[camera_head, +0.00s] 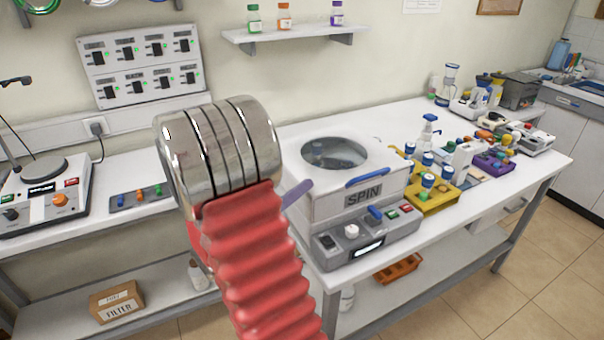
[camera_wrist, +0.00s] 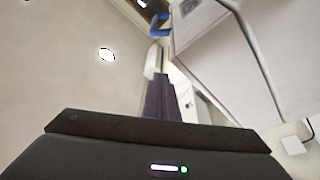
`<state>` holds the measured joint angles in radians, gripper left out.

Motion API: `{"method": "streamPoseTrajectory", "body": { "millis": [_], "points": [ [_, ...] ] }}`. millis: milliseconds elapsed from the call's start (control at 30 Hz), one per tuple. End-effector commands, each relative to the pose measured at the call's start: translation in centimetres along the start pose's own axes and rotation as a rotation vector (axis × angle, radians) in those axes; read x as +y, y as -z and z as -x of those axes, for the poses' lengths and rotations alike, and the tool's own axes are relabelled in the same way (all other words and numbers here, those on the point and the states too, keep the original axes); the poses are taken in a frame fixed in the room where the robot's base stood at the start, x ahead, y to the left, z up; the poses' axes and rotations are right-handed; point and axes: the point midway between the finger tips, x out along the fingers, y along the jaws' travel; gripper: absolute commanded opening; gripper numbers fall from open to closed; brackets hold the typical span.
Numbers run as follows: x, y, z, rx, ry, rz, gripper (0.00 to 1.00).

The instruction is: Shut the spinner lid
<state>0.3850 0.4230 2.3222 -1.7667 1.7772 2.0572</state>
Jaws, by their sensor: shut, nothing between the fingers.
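The spinner (camera_head: 345,205) is a white box marked SPIN on the bench in the head view. Its lid (camera_head: 300,150) has a round window and a blue handle (camera_head: 372,178) at the front edge. The lid lies about level on top; I cannot tell whether it is fully down. My gripper's purple finger (camera_head: 297,193) shows beside the spinner's left side, the rest hidden behind my red arm. In the wrist view my gripper (camera_wrist: 160,88) is shut and empty, with a large pale panel at right, apparently the spinner, and a blue piece above.
A yellow rack (camera_head: 432,198) with blue-capped containers stands right of the spinner. More small lab gear crowds the bench farther right. A hotplate (camera_head: 45,190) and a small tray (camera_head: 140,195) are on the left bench. A bottle shelf (camera_head: 305,33) hangs on the wall.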

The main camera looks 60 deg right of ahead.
Motion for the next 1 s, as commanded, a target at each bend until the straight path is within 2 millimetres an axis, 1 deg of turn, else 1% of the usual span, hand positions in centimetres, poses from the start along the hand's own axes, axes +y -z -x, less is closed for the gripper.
{"method": "streamPoseTrajectory", "body": {
  "millis": [33, 200, 433, 1000],
  "points": [
    [-0.5, -0.4, 0.3, 0.002, 0.003, 0.004, 0.00],
    [-1.4, -1.4, 1.1, 0.003, 0.005, 0.001, 0.00],
    [-2.1, -2.4, 1.7, -0.001, 0.012, 0.008, 0.00],
    [-2.1, -2.2, 1.9, 0.003, 0.016, 0.008, 0.00]
  ]
}}
